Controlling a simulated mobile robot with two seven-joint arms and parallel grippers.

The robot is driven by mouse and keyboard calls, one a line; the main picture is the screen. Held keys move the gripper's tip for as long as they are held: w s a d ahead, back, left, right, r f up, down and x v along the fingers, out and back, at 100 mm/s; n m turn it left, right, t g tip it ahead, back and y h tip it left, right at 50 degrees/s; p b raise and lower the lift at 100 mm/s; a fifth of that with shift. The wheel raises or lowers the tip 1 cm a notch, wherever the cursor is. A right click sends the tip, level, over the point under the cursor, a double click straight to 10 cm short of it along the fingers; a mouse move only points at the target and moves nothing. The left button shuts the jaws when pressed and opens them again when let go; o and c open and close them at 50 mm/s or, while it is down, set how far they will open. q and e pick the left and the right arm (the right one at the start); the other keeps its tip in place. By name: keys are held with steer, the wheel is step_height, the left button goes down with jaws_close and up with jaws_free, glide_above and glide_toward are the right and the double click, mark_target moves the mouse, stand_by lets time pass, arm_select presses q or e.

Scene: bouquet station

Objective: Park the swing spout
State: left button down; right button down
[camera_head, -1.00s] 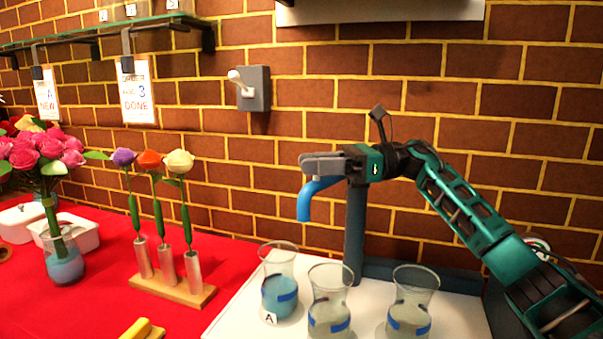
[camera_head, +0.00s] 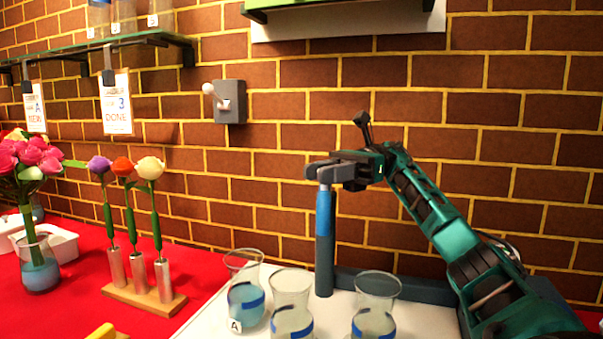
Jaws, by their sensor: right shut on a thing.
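The blue swing spout (camera_head: 324,213) hangs in front of its dark upright post (camera_head: 325,262), so the two line up in this view. My right gripper (camera_head: 320,172) reaches in from the right at the top of the spout. It is shut on the spout's upper end, where a short grey piece shows below the fingers. The exact contact is partly hidden by the fingers. My left gripper is not in view.
Three glass vases stand on the white surface: vase A (camera_head: 244,298) with blue liquid, a middle vase (camera_head: 291,305) and a right vase (camera_head: 375,305). A flower rack (camera_head: 150,298) stands on the red cloth (camera_head: 70,300). A grey wall switch (camera_head: 230,103) is up left.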

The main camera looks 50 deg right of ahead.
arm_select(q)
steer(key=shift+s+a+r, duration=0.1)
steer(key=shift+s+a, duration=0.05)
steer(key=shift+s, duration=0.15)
arm_select(e)
steer(key=shift+s+d+r+g, duration=0.3)
steer(key=shift+s+d+r, duration=0.05)
steer(key=shift+s+r, duration=0.1)
steer(key=shift+n, duration=0.3)
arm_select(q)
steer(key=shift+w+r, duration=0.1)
arm_select(e)
steer(key=c, duration=1)
jaws_free()
steer(key=shift+c, duration=0.2)
steer(key=shift+o, duration=0.2)
steer(key=shift+f, duration=0.2)
steer(key=shift+a, duration=0.1)
